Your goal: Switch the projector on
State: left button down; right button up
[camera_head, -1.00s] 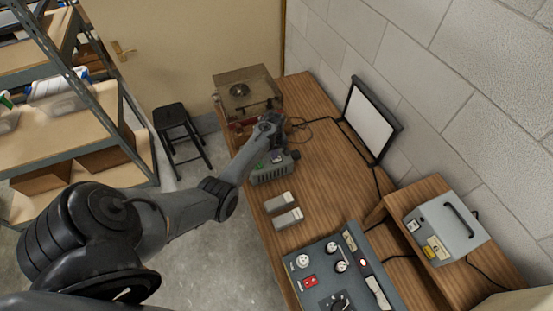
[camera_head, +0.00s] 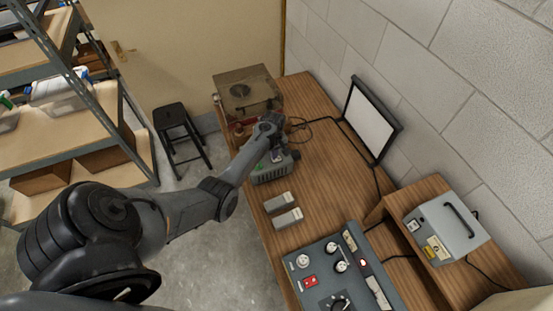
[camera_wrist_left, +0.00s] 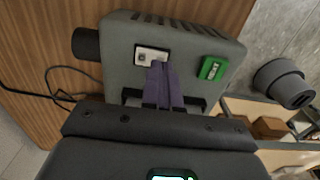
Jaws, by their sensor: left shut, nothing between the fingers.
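The projector (camera_head: 272,175) is a grey box on the wooden desk, with vents on its side. In the left wrist view the projector (camera_wrist_left: 118,50) has a black lens at its left end. A white plate with a small dark switch (camera_wrist_left: 151,56) and a green rocker (camera_wrist_left: 213,69) are on its top. My left gripper (camera_head: 278,155) is over the projector. In the wrist view its fingers (camera_wrist_left: 158,68) are shut and empty, with tips at the white plate's lower right edge. I cannot tell whether they touch it. My right gripper is not in view.
A turntable with a clear lid (camera_head: 247,95) stands behind the projector. Two grey blocks (camera_head: 288,219) lie in front, then a control panel (camera_head: 318,263). A framed white screen (camera_head: 371,122) leans by the wall. A grey case (camera_head: 450,229) stands on the right. Cables cross the desk.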

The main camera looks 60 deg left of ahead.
pick_arm(q)
jog(key=shift+f+b, duration=0.6)
jog(key=shift+f, duration=0.3)
dwell(0.4)
jog(key=shift+r, duration=0.15)
jog(key=shift+r+p, duration=0.75)
jog(key=shift+p, duration=0.25)
notch_tip(320, 180, up, 5)
jog(key=p, duration=0.5)
jog(key=shift+r+p, duration=0.15)
jog(key=shift+p, duration=0.15)
